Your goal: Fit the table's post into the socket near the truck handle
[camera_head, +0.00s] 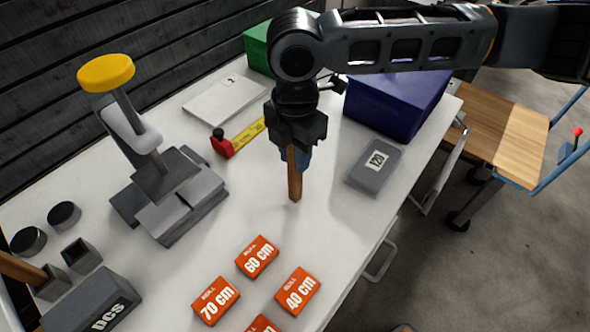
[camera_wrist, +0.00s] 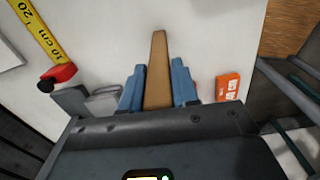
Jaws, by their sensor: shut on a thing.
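My gripper (camera_head: 297,150) is over the middle of the white table (camera_head: 335,220) and points down. It is shut on a brown wooden post (camera_head: 294,184), which hangs roughly upright below the fingers. In the wrist view the post (camera_wrist: 158,72) sits between the blue fingers (camera_wrist: 158,85). I cannot tell whether its lower end touches the tabletop. The truck (camera_head: 500,130) stands right of the table, with a wooden deck and blue rails (camera_head: 568,110). A small dark piece with a red knob (camera_head: 577,132) is by its right rail. I cannot make out a socket there.
Orange blocks (camera_head: 257,257) lie at the front. A grey box marked 120 (camera_head: 375,165), a blue bin (camera_head: 395,105) and a tape measure (camera_head: 222,145) are nearby. A yellow-topped stand (camera_head: 107,72) rises at left. Square holders (camera_head: 82,256) stand at front left.

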